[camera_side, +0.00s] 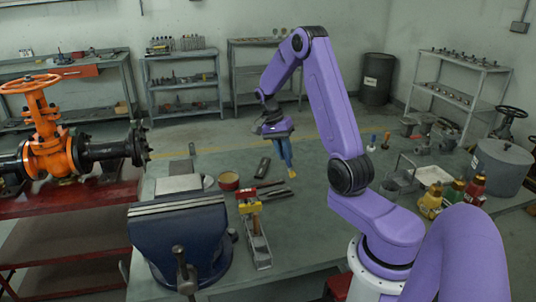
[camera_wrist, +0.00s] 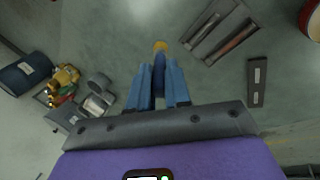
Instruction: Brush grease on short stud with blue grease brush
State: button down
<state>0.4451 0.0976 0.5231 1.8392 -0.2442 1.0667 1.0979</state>
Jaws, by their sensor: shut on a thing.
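My gripper (camera_side: 284,150) is shut on the blue grease brush above the bench, its blue fingers pointing down. In the wrist view, the blue brush handle (camera_wrist: 159,78) sits between the two fingers (camera_wrist: 159,95). Its yellow tip (camera_wrist: 160,46) sticks out past the fingertips, and the yellow tip also shows low in the side view (camera_side: 292,174). I cannot tell from the side view whether the tip touches the bench. I cannot pick out the short stud for certain. A long narrow tray (camera_wrist: 205,22) with rod-like pieces lies beyond the brush in the wrist view.
A dark blue vise (camera_side: 180,240) stands at the bench front. The orange gate valve (camera_side: 50,150) is at far left. Bottles (camera_side: 432,200) and a grey drum (camera_side: 503,166) stand at right.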

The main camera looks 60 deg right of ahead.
jog(key=shift+s+d+f, duration=0.1)
jog(key=shift+d+f, duration=0.15)
jog(key=shift+d, duration=0.05)
jog(key=f, duration=0.3)
jog(key=w+a+f, duration=0.1)
jog(key=f, duration=0.2)
jog(key=w+a+f, duration=0.1)
jog(key=f, duration=0.2)
jog(key=shift+a+f, duration=0.25)
jog(key=shift+w+a+f, duration=0.25)
jog(key=shift+w+a, duration=0.3)
jog(key=shift+a, duration=0.05)
jog(key=shift+w+a, duration=0.95)
jog(key=shift+a, duration=0.15)
jog(key=shift+s+d, duration=1.3)
jog(key=shift+d, duration=0.2)
jog(key=shift+s+d, duration=1.25)
jog(key=shift+d, duration=0.25)
notch_tip(320, 180, up, 10)
jog(key=shift+a+r, duration=0.1)
jog(key=shift+r, duration=0.1)
jog(key=shift+w, duration=0.15)
